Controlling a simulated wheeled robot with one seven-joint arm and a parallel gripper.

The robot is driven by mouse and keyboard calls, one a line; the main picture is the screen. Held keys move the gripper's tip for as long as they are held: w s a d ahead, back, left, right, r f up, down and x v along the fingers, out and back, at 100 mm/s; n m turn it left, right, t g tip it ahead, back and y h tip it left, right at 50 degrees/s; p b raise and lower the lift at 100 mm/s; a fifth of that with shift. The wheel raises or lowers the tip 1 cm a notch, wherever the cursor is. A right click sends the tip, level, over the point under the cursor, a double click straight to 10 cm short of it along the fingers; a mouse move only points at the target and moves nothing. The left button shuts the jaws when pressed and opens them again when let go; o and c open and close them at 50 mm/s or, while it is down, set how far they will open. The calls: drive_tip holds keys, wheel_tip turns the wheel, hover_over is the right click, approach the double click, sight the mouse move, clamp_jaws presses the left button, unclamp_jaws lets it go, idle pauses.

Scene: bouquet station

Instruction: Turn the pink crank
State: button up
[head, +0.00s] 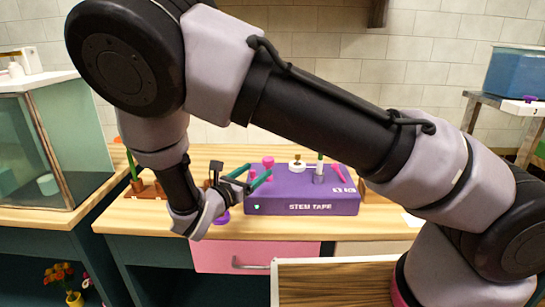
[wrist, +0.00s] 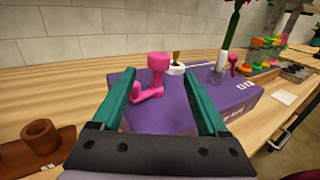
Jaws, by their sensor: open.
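The pink crank (wrist: 156,78) stands on top of the purple box marked "STEM TAPE" (head: 303,207), near its left end. In the wrist view it has a short low arm and an upright knob. It also shows in the head view (head: 268,161). My gripper (wrist: 156,88) is open, with its two green fingers spread wide. The crank appears between the fingers in the picture, beyond or about level with their tips. I see no contact, and the gap in depth is hard to tell. In the head view my gripper (head: 258,178) is at the box's left end.
A white disc (head: 297,166) and an upright holder with a stem (head: 319,173) stand on the box. A brown block with a cup (wrist: 40,138) is on the wooden table to the left. A glass tank (head: 50,150) stands further left. A pink drawer (head: 240,256) is below.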

drive_tip(key=x, duration=1)
drive_tip(key=shift+w+d, duration=0.15)
drive_tip(key=shift+w, duration=0.2)
clamp_jaws()
drive_tip(key=shift+m+g+h, duration=0.3)
drive_tip(key=shift+m+h, duration=0.1)
drive_tip(key=shift+h, duration=0.1)
drive_tip(key=m+g+h, duration=0.3)
drive_tip(key=g+h, duration=0.1)
drive_tip(key=shift+s+d+m, duration=0.3)
drive_tip(key=shift+s+d, duration=0.05)
drive_tip(key=shift+s, duration=0.05)
drive_tip(key=shift+s+d+m+g+h, duration=0.15)
drive_tip(key=shift+m+g+h, duration=0.3)
drive_tip(key=shift+m+g, duration=0.45)
drive_tip(key=shift+s+m+g+h, duration=0.2)
drive_tip(key=shift+m+g+h, duration=0.35)
drive_tip(key=shift+g, duration=0.6)
drive_tip(key=shift+s+d+m+g+h, duration=0.15)
drive_tip(key=shift+m+g+h, duration=0.25)
drive_tip(key=shift+m+g, duration=0.5)
drive_tip(key=shift+s+g, duration=0.1)
drive_tip(key=shift+g, duration=0.25)
unclamp_jaws()
